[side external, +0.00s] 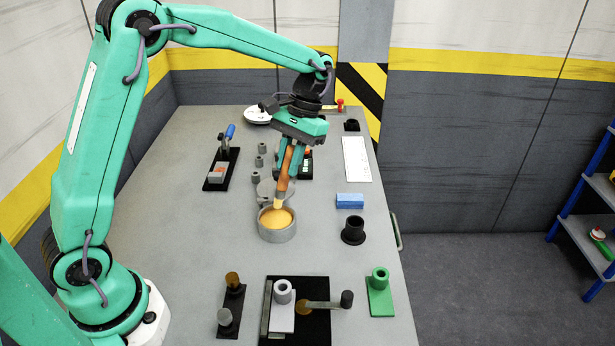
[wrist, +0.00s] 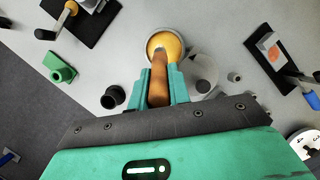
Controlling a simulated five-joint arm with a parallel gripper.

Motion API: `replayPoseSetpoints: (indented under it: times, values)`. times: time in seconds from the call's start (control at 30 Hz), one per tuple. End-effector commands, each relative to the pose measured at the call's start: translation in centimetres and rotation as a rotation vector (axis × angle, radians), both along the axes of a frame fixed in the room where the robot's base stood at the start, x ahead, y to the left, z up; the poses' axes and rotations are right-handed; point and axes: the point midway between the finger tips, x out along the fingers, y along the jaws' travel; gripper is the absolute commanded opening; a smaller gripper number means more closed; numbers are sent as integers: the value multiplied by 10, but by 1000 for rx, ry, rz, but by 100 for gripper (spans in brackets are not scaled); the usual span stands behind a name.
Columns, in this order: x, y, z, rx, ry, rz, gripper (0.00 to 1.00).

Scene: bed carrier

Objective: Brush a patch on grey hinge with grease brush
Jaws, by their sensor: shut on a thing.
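My gripper (side external: 287,170) is shut on the brown handle of the grease brush (side external: 283,182), which points down. The brush's pale tip is at the round grey pot (side external: 278,236) of yellow grease; I cannot tell whether it touches the grease. In the wrist view the brush (wrist: 159,80) lies between my gripper's fingers (wrist: 160,88), its end over the pot (wrist: 149,43). What seems to be the grey hinge (side external: 282,318), a light grey plate with an upright barrel, sits on a black base at the table's front, well apart from the brush.
A grey disc, likely the pot's lid (side external: 268,188), lies behind the pot. A blue block (side external: 350,201) and a black cup (side external: 353,231) stand right of it. A green bracket (side external: 380,293) stands right of the black base. Table left of the pot is clear.

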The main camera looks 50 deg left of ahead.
Motion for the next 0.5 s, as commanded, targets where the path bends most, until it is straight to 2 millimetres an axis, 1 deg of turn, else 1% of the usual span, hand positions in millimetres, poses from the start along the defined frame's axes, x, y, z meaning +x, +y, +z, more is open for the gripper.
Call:
replayPoseSetpoints:
  times: [0.3,0.5]
  values:
    - [1,0,18,0,-2,0,0]
    - [0,0,24,0,-1,0,0]
